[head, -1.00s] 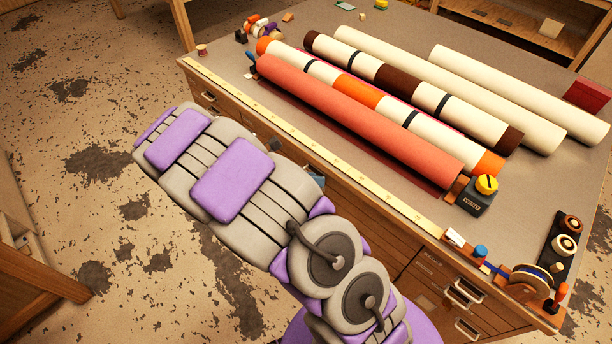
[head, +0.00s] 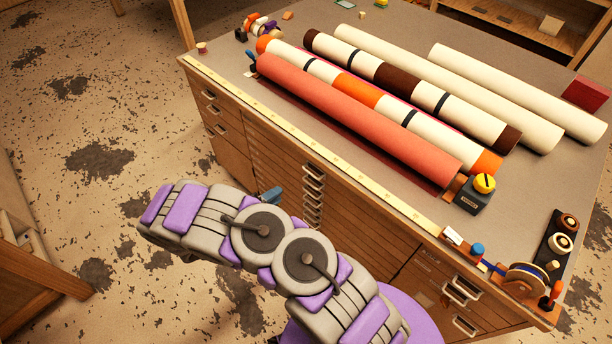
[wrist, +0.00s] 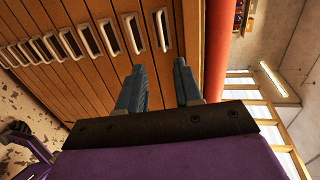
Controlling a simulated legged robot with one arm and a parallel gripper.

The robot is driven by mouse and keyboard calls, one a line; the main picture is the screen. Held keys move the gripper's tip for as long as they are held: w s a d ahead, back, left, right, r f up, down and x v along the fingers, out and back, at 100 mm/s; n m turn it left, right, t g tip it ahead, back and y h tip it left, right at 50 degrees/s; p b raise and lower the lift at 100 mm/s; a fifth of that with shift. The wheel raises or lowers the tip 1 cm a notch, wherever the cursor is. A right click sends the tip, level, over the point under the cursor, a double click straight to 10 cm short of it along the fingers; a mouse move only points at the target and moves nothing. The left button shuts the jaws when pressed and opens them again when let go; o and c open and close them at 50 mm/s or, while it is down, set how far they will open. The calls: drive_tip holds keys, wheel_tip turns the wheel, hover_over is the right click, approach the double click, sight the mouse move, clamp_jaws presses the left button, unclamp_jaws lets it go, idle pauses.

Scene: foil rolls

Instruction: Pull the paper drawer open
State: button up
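The wooden drawer cabinet (head: 360,215) stands under the worktop, with a stack of wide, thin drawers and a column of metal handles (head: 313,190) down its front. The drawers look shut. I cannot tell which one is the paper drawer; its label is not readable. My gripper (head: 268,197) shows only as a small blue part beyond my arm, left of and in front of the handles. In the wrist view, my gripper (wrist: 159,68) has two blue fingers standing apart with nothing between them. They point at the drawer fronts near a handle (wrist: 163,30), seemingly apart from it.
Long rolls, including a coral one (head: 360,120), lie on the grey worktop (head: 235,85). A yellow ruler strip (head: 330,155) runs along its front edge. A tape dispenser (head: 525,280) sits at the near right corner. The floor (head: 100,120) left of the cabinet is clear.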

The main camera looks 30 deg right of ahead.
drive_tip(key=b+x, duration=0.2)
drive_tip(key=x, duration=1.3)
drive_tip(key=shift+d, duration=0.3)
drive_tip(key=c, duration=0.6)
clamp_jaws()
drive_tip(key=shift+s+f, duration=0.1)
